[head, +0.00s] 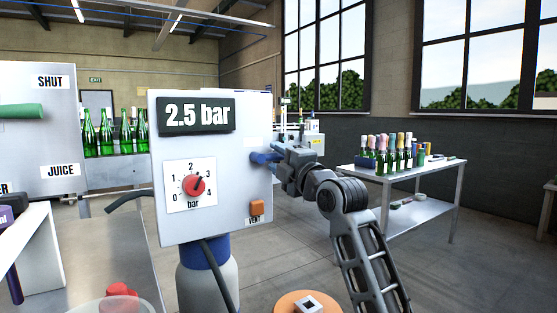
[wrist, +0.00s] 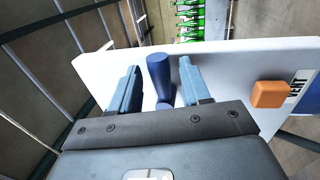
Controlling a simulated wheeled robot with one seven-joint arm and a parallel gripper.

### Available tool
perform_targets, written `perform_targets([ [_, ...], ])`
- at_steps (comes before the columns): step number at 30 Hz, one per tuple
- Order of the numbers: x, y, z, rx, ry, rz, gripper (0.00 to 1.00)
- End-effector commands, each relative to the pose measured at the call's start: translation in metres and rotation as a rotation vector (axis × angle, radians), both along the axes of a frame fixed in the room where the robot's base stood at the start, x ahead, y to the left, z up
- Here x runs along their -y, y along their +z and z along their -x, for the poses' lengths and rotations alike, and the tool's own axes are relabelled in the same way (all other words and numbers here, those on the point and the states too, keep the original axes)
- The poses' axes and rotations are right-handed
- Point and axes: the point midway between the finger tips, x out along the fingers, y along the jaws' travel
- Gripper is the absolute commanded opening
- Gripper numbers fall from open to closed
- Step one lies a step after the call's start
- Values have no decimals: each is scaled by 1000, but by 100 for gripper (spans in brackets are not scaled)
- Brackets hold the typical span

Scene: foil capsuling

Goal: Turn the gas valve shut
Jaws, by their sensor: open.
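The gas valve has a dark blue handle (wrist: 160,72) on the side of a white panel box. In the wrist view it stands between the two light blue fingers of my gripper (wrist: 160,88). The gripper is open, with a visible gap between the handle and each finger. In the head view my gripper (head: 272,155) is at the box's right side, and the dark blue handle (head: 259,157) shows there in small part. The white box (head: 225,200) carries a 2.5 bar display (head: 196,114) and a red dial knob (head: 194,186).
An orange VENT button (wrist: 270,94) is on the box beside the handle; it also shows in the head view (head: 256,208). A table with bottles (head: 405,176) stands to the right. A cabinet labelled SHUT and JUICE (head: 50,145) is at left. Floor is open at centre right.

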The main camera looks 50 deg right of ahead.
Motion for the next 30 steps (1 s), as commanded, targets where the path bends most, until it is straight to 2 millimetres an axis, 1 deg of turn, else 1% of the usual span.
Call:
perform_targets([
  [5,-4,-4,15,-1,-2,-2,47],
  [12,-15,-12,52,0,-1,0,47],
  [16,-18,-15,66,0,-1,-1,47],
  [21,-21,-16,73,-1,0,0,47],
  [30,-21,-16,73,-1,0,0,47],
])
